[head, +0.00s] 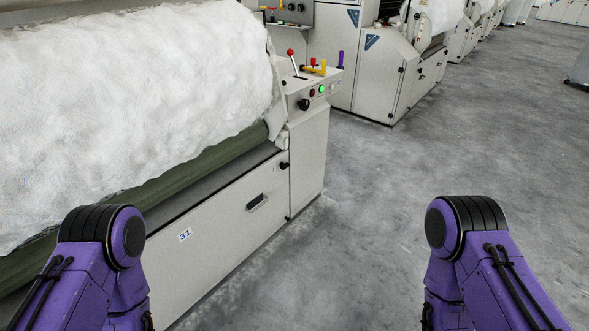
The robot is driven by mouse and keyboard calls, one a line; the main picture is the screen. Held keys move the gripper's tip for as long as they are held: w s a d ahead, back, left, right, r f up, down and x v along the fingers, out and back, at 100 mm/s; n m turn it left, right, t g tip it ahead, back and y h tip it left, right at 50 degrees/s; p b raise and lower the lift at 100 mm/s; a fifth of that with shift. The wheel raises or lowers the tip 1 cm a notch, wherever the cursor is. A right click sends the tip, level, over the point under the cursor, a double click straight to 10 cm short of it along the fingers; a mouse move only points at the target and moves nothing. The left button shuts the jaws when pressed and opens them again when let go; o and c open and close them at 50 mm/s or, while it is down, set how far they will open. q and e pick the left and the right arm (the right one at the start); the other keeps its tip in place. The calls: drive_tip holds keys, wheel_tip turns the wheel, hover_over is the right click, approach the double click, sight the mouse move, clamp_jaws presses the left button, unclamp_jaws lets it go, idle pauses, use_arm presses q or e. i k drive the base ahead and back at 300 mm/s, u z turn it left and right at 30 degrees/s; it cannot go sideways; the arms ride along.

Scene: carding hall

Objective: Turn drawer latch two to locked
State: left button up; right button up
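A pale machine panel (215,235) with a recessed dark handle (257,203) and a label reading "31" (185,235) stands at the left. A small black knob or latch (284,166) sits near its upper right corner, by the seam with the end cabinet. It is too small to tell its setting or whether it is drawer latch two. No latch number is legible. Both my purple arms show at the bottom left and bottom right, but neither gripper is in view. Neither arm visibly touches the machine.
A thick white fibre roll (130,110) lies over a green roller (190,175) above the panel. The end cabinet carries a red-knobbed lever (291,53), a lit green button (321,88) and coloured fittings. More machines (380,75) stand behind. The grey floor (390,200) at right is clear.

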sight(285, 166)
drive_tip(key=z, duration=0.2)
drive_tip(key=k, duration=0.45)
drive_tip(key=z, duration=1.25)
drive_tip(key=i, duration=1.8)
drive_tip(key=u, duration=0.4)
drive_tip(key=i, duration=1)
drive_tip(key=u, duration=1.5)
drive_tip(key=i, duration=0.8)
drive_tip(key=u, duration=0.6)
